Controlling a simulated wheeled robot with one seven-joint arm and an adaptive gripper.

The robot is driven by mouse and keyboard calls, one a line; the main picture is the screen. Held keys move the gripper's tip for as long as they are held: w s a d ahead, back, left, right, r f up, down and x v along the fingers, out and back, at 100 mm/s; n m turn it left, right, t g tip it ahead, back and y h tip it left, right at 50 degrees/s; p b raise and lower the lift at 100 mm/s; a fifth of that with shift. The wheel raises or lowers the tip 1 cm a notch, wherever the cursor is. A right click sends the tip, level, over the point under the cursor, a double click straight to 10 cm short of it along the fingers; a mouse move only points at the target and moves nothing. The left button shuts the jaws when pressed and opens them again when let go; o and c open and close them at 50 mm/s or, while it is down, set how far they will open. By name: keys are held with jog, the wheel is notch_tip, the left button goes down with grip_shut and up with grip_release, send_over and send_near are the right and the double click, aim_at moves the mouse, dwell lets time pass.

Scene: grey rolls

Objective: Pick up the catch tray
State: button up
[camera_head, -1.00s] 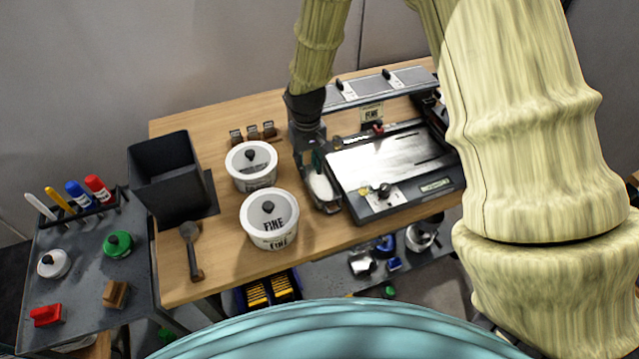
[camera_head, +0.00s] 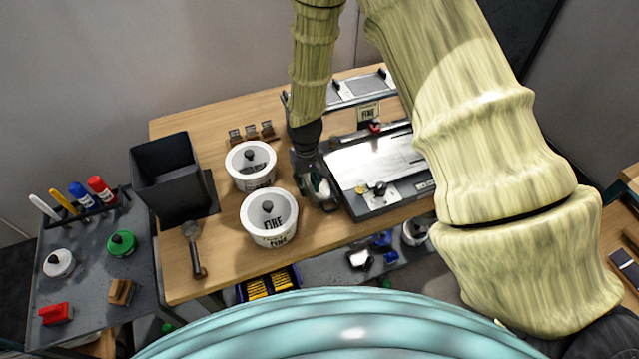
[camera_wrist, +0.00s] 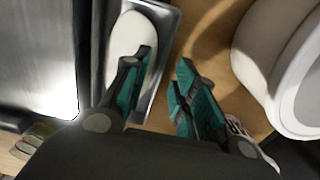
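The catch tray (camera_head: 329,204) is a narrow dark metal tray with white material in it, lying along the left side of the flat metal machine (camera_head: 375,165) on the wooden bench. In the wrist view the tray (camera_wrist: 171,35) runs up the middle, its white contents partly behind a finger. My gripper (camera_wrist: 166,64) is open above the tray's right wall: one finger shows over the inside, the other to the right of the wall. I cannot tell whether either finger touches it. In the head view my gripper (camera_head: 312,178) hides the tray's far part.
A black bin (camera_head: 168,175) and a scoop (camera_head: 193,250) are further left. Bare bench lies in front of the tray.

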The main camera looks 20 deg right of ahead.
jog(key=shift+f, duration=0.6)
grip_shut()
jog(key=shift+r, duration=0.1)
